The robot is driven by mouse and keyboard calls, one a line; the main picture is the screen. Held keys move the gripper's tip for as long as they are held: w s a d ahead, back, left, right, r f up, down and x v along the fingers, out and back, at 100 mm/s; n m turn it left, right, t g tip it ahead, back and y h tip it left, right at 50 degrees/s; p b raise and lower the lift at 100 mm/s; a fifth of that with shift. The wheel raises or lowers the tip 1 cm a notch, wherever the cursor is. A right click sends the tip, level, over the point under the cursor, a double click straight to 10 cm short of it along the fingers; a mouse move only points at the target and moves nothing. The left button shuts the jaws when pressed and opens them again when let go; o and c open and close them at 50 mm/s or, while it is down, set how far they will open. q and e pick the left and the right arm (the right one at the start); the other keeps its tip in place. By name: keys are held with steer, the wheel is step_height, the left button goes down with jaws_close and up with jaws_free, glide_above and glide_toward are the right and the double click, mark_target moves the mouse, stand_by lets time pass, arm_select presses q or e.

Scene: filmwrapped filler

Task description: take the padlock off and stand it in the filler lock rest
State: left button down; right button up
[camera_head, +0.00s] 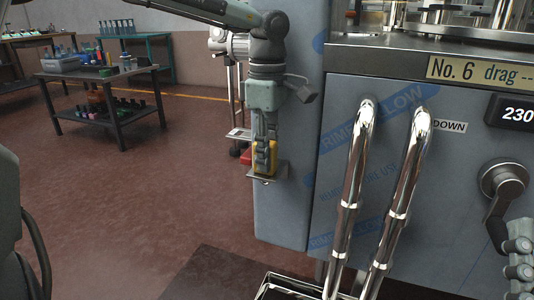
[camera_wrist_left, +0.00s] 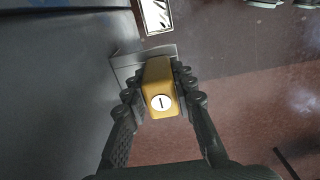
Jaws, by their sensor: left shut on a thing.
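The yellow padlock (camera_head: 262,160) is between the fingers of my left gripper (camera_head: 265,148), which is shut on it. In the left wrist view the padlock (camera_wrist_left: 158,82) shows a white round label with a dark mark, and the gripper's fingers (camera_wrist_left: 158,100) press on both sides. A small grey metal ledge (camera_head: 280,172), seemingly the lock rest, juts from the machine's side just under the padlock. Its plate (camera_wrist_left: 128,62) also shows behind the padlock in the wrist view. I cannot tell whether the padlock touches it. Part of my right gripper (camera_head: 519,258) shows at the right edge.
The grey filler cabinet (camera_head: 290,215) carries film with blue print. Two shiny curved pipes (camera_head: 375,190) and a crank handle (camera_head: 500,190) stand out from its front. A metal tray (camera_head: 285,284) lies below. A dark table (camera_head: 95,75) with bottles stands far left; the floor between is clear.

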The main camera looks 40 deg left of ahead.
arm_select(q)
steer(key=c, duration=1.2)
jaws_free()
steer(key=shift+f, duration=0.1)
step_height(320, 180, up, 12)
steer(key=shift+r, duration=0.1)
